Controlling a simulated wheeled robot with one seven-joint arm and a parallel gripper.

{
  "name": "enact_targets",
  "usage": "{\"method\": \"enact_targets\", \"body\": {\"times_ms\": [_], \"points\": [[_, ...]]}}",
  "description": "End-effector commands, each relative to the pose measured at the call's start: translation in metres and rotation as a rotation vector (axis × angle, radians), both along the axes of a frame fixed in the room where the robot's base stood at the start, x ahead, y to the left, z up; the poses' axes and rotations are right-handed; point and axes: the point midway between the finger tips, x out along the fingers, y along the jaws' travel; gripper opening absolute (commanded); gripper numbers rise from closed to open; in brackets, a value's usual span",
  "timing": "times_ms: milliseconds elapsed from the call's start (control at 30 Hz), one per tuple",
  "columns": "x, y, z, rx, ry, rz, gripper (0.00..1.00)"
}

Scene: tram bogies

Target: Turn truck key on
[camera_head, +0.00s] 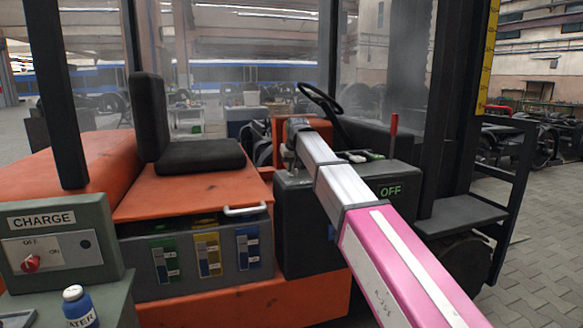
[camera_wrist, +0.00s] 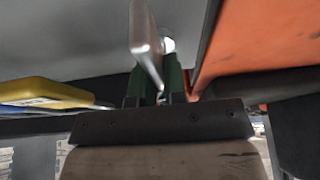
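The orange truck (camera_head: 205,190) stands in front of me in the head view. A dark box (camera_head: 300,225) beside its seat carries a green OFF label (camera_head: 390,190). My arm reaches across this box, and my gripper (camera_head: 289,158) is small and partly hidden near its top left. In the wrist view, the two green fingers of my gripper (camera_wrist: 160,86) stand close together. A flat, blurred metal piece (camera_wrist: 147,38) crosses in front of and between them. I cannot tell whether it is the key or whether the fingers grip it. A pale round spot (camera_wrist: 168,45) lies behind it.
The black seat (camera_head: 200,155) and the steering wheel (camera_head: 322,103) are near my arm. A red lever (camera_head: 393,135) stands at the right. A charge box (camera_head: 58,240) and blue bottle (camera_head: 78,307) are at left. Yellow-handled (camera_wrist: 42,90) and blue objects show in the wrist view.

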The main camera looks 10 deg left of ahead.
Motion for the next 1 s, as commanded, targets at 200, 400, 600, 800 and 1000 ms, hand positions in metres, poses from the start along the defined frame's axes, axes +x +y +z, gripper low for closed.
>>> {"method": "enact_targets", "body": {"times_ms": [200,400,600,800,1000], "points": [[-0.0002,0.0001,0.0001,0.001,0.000,-0.004,0.00],[-0.0005,0.0004,0.0001,0.000,0.001,-0.050,0.00],[-0.0006,0.0010,0.0002,0.000,0.001,-0.169,0.00],[-0.0009,0.0025,0.0005,-0.001,0.000,-0.345,0.00],[-0.0005,0.0035,0.0006,-0.001,0.000,-0.536,0.00]]}}
